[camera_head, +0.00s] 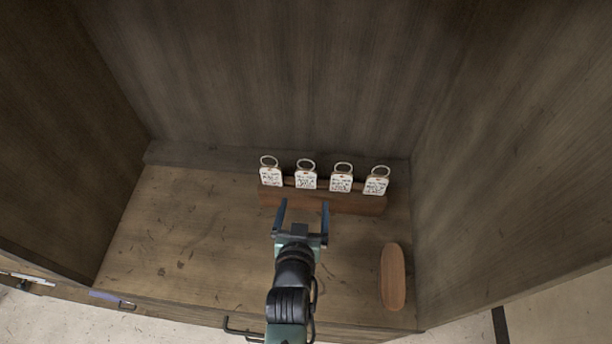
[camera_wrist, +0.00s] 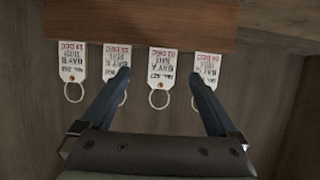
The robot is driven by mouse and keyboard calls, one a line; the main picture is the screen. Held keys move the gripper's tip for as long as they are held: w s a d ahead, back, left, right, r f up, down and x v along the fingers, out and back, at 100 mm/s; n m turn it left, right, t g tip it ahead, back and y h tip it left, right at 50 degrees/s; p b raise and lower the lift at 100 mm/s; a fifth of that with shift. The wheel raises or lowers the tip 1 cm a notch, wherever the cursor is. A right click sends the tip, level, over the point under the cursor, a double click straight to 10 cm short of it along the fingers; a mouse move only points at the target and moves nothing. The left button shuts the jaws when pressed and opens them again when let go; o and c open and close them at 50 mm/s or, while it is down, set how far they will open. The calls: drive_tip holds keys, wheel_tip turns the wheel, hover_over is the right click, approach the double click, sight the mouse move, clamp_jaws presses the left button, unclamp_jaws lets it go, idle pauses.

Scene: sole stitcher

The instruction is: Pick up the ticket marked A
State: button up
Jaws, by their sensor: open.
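Several white tickets with rings stand in a row on a wooden rack. In the wrist view they appear upside down, and the third from the left reads "BAY A" (camera_wrist: 161,67), its ring pointing down the picture. In the head view the print is too small to read; by position, ticket A seems to be the second from the left (camera_head: 306,180). My gripper (camera_head: 304,203) is open and empty, on the near side of the rack in the head view. In the wrist view ticket A lies between the fingers of my gripper (camera_wrist: 160,75), which overlap the neighbouring tickets.
The wooden rack (camera_head: 322,202) stands near the back of the cabinet surface (camera_head: 190,235). A brown oblong wooden piece (camera_head: 393,277) lies at the right, beside the right wall (camera_head: 480,200). The surface left of my gripper is clear. Neighbouring tickets (camera_wrist: 72,62) (camera_wrist: 206,66) stand close.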

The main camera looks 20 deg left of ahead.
sight(306, 183)
drive_tip(key=x, duration=0.6)
drive_tip(key=shift+w+a+r, duration=0.2)
drive_tip(key=shift+w+a, duration=0.15)
drive_tip(key=shift+a, duration=0.05)
drive_tip(key=shift+w+a+f, duration=0.15)
drive_tip(key=shift+w+f, duration=0.1)
drive_tip(key=shift+w, duration=0.3)
drive_tip(key=c, duration=1.4)
